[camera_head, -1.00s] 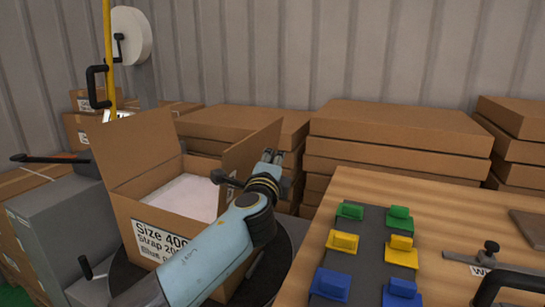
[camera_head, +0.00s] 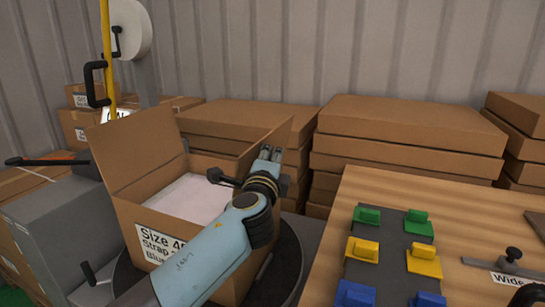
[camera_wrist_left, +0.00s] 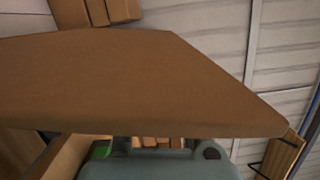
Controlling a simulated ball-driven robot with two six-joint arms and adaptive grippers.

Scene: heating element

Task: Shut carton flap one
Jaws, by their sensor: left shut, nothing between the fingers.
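An open brown carton (camera_head: 165,215) with a printed label stands at the left, with a pale content (camera_head: 190,197) inside. Its left flap (camera_head: 135,150) stands up. Its right flap (camera_head: 262,142) also stands up, leaning outward to the right. Which flap is number one cannot be told. My left gripper (camera_head: 270,153) is shut and empty, at the outer right side of the right flap, close to it; contact cannot be made out. In the left wrist view a broad brown panel (camera_wrist_left: 150,80), seemingly this flap, fills the middle, and the fingertips are hidden. My right gripper is out of view.
Stacked flat cartons (camera_head: 405,135) stand behind. A wooden table (camera_head: 360,195) at the right bears a dark strip with green, yellow and blue pieces (camera_head: 362,250). A grey machine (camera_head: 60,230) with a lever stands left of the carton. A yellow post (camera_head: 107,60) rises behind it.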

